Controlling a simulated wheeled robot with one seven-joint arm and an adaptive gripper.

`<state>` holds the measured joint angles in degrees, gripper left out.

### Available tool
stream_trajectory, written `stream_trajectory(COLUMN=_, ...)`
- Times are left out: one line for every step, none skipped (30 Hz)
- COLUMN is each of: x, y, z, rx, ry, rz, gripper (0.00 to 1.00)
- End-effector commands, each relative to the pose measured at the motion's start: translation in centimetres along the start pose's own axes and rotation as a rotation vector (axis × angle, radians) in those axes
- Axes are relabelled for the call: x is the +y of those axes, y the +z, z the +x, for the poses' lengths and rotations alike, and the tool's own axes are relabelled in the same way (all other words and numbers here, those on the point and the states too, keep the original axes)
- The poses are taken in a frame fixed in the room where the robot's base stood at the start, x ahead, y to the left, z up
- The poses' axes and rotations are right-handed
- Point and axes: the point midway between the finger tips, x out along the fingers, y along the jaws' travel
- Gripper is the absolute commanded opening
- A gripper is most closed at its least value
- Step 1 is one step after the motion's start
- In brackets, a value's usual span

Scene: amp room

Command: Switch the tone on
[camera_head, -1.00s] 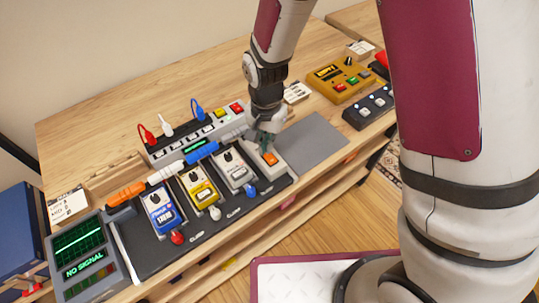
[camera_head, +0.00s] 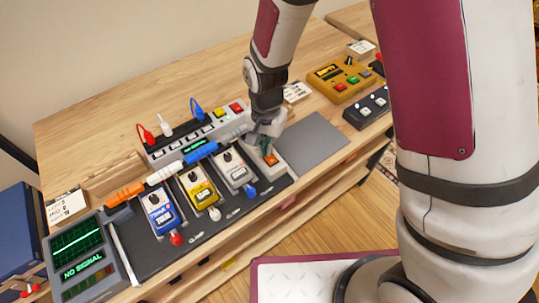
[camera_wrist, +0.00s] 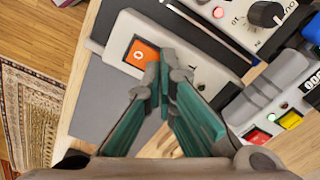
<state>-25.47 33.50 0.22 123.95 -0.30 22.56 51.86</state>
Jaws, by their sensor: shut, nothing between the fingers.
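A pale grey box with an orange rocker switch (camera_head: 271,160) stands at the right end of the pedal row. In the wrist view the orange switch (camera_wrist: 141,54) shows a white ring-like mark. My gripper (camera_head: 266,150) points down just above the box. Its teal fingers (camera_wrist: 162,72) are together and empty, with the tips over or beside the switch's edge; I cannot tell whether they touch it. The fingertips hide part of the switch. The screen (camera_head: 80,255) at the front left reads "NO SIGNAL".
Blue (camera_head: 160,212), yellow (camera_head: 200,187) and grey (camera_head: 233,168) pedals stand left of the box. A grey power strip (camera_head: 200,130) with coloured buttons and plugs lies behind them. A bare grey mat (camera_head: 315,142) lies to the right, with a mustard unit (camera_head: 340,82) beyond.

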Motion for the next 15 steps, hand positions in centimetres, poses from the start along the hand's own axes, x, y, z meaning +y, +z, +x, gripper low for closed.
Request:
stream_trajectory(x=0.01, y=0.00, z=0.11, rx=0.000, ry=0.000, rz=0.000, gripper=0.00)
stream_trajectory(x=0.01, y=0.00, z=0.15, rx=0.000, ry=0.000, rz=0.000, gripper=0.00)
stream_trajectory(x=0.01, y=0.00, z=0.20, rx=0.000, ry=0.000, rz=0.000, gripper=0.00)
stream_trajectory(x=0.01, y=0.00, z=0.24, rx=0.000, ry=0.001, rz=0.000, gripper=0.00)
stream_trajectory(x=0.01, y=0.00, z=0.28, rx=0.000, ry=0.001, rz=0.000, gripper=0.00)
stream_trajectory(x=0.01, y=0.00, z=0.34, rx=0.000, ry=0.001, rz=0.000, gripper=0.00)
stream_trajectory(x=0.01, y=0.00, z=0.38, rx=0.000, ry=0.001, rz=0.000, gripper=0.00)
stream_trajectory(x=0.02, y=0.01, z=0.42, rx=0.000, ry=0.001, rz=0.000, gripper=0.00)
stream_trajectory(x=0.02, y=0.01, z=0.48, rx=0.000, ry=0.001, rz=0.000, gripper=0.00)
stream_trajectory(x=0.02, y=0.01, z=0.52, rx=0.000, ry=0.001, rz=0.000, gripper=0.00)
stream_trajectory(x=0.01, y=0.01, z=0.48, rx=0.000, ry=0.000, rz=0.000, gripper=0.00)
stream_trajectory(x=0.02, y=0.02, z=0.42, rx=0.000, ry=0.000, rz=0.000, gripper=0.00)
stream_trajectory(x=0.02, y=0.03, z=0.33, rx=0.000, ry=0.000, rz=0.000, gripper=0.00)
stream_trajectory(x=0.03, y=0.04, z=0.19, rx=0.000, ry=0.000, rz=0.000, gripper=0.00)
stream_trajectory(x=0.03, y=0.05, z=-0.06, rx=0.000, ry=0.000, rz=0.000, gripper=0.00)
